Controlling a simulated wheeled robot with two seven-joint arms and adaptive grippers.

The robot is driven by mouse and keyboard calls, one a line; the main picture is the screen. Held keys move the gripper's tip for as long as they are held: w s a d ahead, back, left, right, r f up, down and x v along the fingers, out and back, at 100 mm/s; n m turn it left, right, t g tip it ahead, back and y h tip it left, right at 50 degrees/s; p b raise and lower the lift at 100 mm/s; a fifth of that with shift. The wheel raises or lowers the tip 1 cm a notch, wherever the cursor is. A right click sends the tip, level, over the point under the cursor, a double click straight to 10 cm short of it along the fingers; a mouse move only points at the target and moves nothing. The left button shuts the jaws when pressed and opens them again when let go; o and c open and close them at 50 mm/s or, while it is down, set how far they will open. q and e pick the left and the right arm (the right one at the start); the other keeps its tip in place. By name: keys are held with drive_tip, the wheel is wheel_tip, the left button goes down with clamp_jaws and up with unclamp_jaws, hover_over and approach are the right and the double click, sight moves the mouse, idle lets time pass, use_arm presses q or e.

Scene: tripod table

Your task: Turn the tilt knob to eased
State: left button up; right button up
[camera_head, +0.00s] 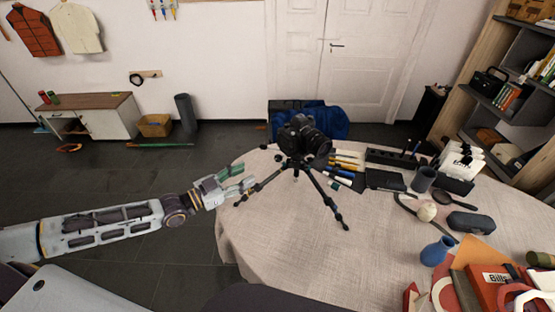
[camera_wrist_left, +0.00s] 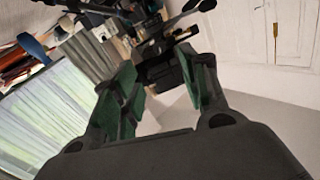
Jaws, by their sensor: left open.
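A black camera (camera_head: 303,138) sits on a small black tripod (camera_head: 308,175) near the back left part of the round table. The tripod's legs are spread on the tabletop. The tilt knob is too small to make out clearly. My left gripper (camera_head: 248,184) is open and empty, over the table's left edge, to the left of the tripod and apart from it in the head view. In the left wrist view, the green-padded fingers of the gripper (camera_wrist_left: 165,85) stand apart, with dark tripod or camera parts (camera_wrist_left: 160,65) beyond them. My right gripper is not in view.
The table (camera_head: 280,240) has a light cloth, bare at its front left.

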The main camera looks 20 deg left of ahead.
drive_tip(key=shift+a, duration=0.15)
use_arm(q)
approach(276, 160)
drive_tip(key=shift+x, duration=1.45)
drive_tip(key=shift+b+x, duration=0.4)
drive_tip(key=shift+x, duration=3.35)
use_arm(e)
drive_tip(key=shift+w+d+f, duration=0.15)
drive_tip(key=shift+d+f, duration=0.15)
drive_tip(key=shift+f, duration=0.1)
use_arm(q)
drive_tip(key=shift+r, duration=0.1)
drive_tip(key=shift+c, duration=0.2)
clamp_jaws()
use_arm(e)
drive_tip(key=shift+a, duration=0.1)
